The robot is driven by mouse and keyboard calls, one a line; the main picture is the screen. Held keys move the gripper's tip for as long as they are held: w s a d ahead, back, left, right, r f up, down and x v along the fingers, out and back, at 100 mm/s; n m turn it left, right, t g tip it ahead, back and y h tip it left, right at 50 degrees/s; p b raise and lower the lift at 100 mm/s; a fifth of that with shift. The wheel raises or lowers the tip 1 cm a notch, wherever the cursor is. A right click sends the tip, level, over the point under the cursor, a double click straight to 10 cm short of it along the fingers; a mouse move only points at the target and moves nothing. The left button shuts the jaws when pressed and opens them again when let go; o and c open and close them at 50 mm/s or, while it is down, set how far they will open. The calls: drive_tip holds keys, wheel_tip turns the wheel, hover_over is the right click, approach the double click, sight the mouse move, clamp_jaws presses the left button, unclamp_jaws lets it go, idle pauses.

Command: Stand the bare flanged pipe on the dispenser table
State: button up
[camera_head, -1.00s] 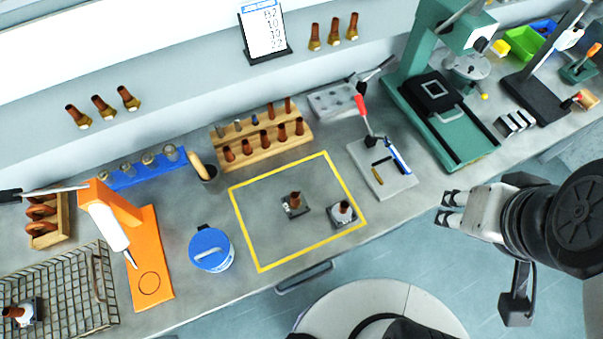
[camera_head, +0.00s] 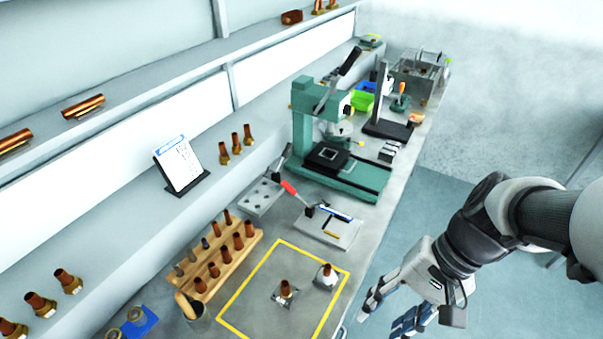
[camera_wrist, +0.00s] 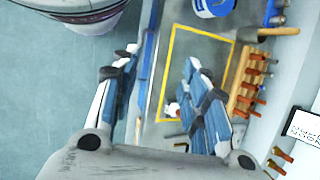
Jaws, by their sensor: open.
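Two flanged copper-brown pipes stand upright inside the yellow outline on the bench in the head view. The dispenser table is out of view.
A wooden rack (camera_head: 225,258) of brown pipes stands left of the yellow outline (camera_head: 262,262). A grey plate (camera_head: 328,232) with tools and a green press (camera_head: 340,180) stand farther back. The outlined area is otherwise clear.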

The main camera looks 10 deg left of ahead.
drive_tip(key=w+a+f+m+g+y+p, duration=0.1)
drive_tip(key=w+a+f+m+y, duration=0.1)
drive_tip(key=w+f+m+y, duration=0.5)
drive_tip(key=m+t+y, duration=0.6)
drive_tip(key=m, duration=0.3)
approach(292, 295)
drive_tip(key=a+r, duration=0.1)
drive_tip(key=a, duration=0.1)
drive_tip(key=w+a+r, duration=0.1)
drive_tip(key=a+r, duration=0.1)
drive_tip(key=shift+a+r, duration=0.25)
drive_tip(key=shift+w+a+r, duration=0.1)
drive_tip(key=shift+a, duration=0.8)
drive_tip(key=shift+w+a+r, duration=0.1)
drive_tip(key=shift+a+r, duration=0.05)
drive_tip(key=shift+a, duration=0.75)
drive_tip(key=shift+w+a+r, duration=0.1)
drive_tip(key=shift+w+a, duration=0.05)
drive_tip(key=shift+a, duration=0.75)
clamp_jaws()
